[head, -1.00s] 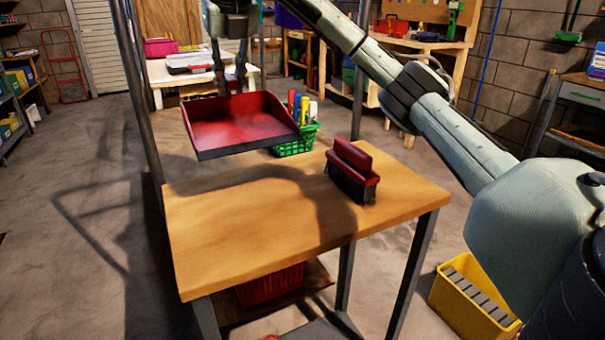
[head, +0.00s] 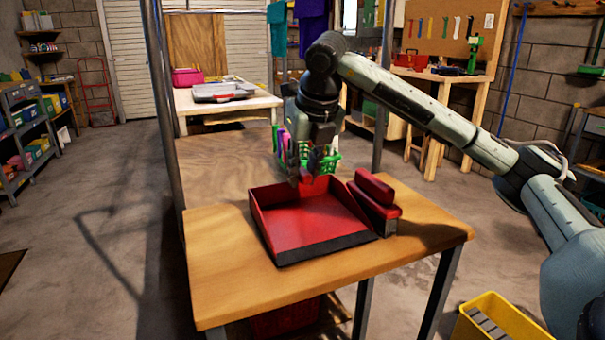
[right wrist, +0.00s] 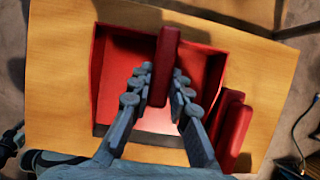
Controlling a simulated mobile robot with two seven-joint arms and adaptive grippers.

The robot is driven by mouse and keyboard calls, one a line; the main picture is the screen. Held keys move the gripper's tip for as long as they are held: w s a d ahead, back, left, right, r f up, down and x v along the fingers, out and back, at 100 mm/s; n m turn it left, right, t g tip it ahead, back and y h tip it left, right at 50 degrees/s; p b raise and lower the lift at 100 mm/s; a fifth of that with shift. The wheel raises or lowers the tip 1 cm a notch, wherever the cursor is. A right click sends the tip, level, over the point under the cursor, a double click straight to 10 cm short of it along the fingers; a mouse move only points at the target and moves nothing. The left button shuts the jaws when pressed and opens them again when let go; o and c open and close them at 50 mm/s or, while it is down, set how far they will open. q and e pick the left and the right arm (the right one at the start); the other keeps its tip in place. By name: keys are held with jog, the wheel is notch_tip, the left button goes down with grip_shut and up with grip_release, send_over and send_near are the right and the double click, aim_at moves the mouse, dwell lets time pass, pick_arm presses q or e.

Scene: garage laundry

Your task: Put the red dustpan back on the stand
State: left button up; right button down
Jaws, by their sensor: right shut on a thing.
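The red dustpan (head: 300,218) is at the wooden top of the stand (head: 225,275), dark front lip toward me. It looks level; I cannot tell whether it rests on the wood or hangs just above it. My right gripper (head: 308,176) is shut on its red handle at the back. In the right wrist view the fingers (right wrist: 160,88) sit on both sides of the handle (right wrist: 164,62), above the pan floor (right wrist: 115,85). My left gripper is not in view.
A red brush with dark bristles (head: 374,198) stands close to the dustpan's right side; it also shows in the right wrist view (right wrist: 232,130). A green basket of markers (head: 328,160) stands behind the gripper. Metal posts (head: 165,120) rise behind. The front left of the top is clear.

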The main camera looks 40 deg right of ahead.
jog(key=shift+f, duration=0.15)
jog(key=c, duration=1.4)
grip_release()
jog(key=shift+c, duration=0.2)
pick_arm(q)
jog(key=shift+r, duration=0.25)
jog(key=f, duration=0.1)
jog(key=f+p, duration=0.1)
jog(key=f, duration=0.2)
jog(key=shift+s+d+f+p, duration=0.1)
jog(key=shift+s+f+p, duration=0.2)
jog(key=shift+p, duration=0.1)
pick_arm(e)
jog(key=v, duration=1.2)
jog(key=shift+s+a, duration=0.1)
jog(key=shift+a, duration=0.05)
